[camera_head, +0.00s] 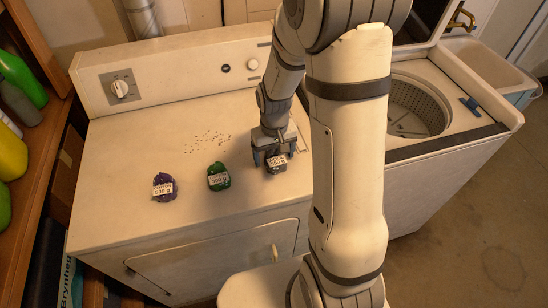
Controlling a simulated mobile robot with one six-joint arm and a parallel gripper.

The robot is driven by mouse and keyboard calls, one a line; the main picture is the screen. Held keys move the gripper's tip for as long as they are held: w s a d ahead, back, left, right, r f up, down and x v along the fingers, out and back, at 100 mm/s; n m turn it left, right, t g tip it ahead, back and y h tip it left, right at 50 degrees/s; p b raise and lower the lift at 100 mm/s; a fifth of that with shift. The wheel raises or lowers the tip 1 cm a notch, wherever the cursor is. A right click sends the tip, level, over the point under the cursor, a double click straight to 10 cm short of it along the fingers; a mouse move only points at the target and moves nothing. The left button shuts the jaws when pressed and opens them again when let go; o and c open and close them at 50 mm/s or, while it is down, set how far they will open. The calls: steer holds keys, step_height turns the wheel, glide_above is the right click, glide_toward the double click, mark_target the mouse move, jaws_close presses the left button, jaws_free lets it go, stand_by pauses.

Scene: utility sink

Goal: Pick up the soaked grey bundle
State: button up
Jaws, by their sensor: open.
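A dark grey bundle (276,163) with a white label sits on the white dryer top, at the right of a row of three bundles. My gripper (272,157) points down right at the grey bundle, with its open fingers at or just above it. Whether the fingers touch it is too small to tell. A green bundle (218,176) with a white label lies left of it, and a purple bundle (164,187) with a label lies further left. My arm hides part of the dryer top to the right.
The dryer (130,215) has a raised control panel (185,74) behind. Dark specks (207,141) lie on its top. A washer with an open drum (415,105) stands at right, and a sink (485,68) beyond it. Wooden shelves (45,150) with bottles stand at left.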

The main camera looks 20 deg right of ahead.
steer(key=shift+c, duration=0.5)
steer(key=c, duration=1.4)
steer(key=shift+r, duration=0.1)
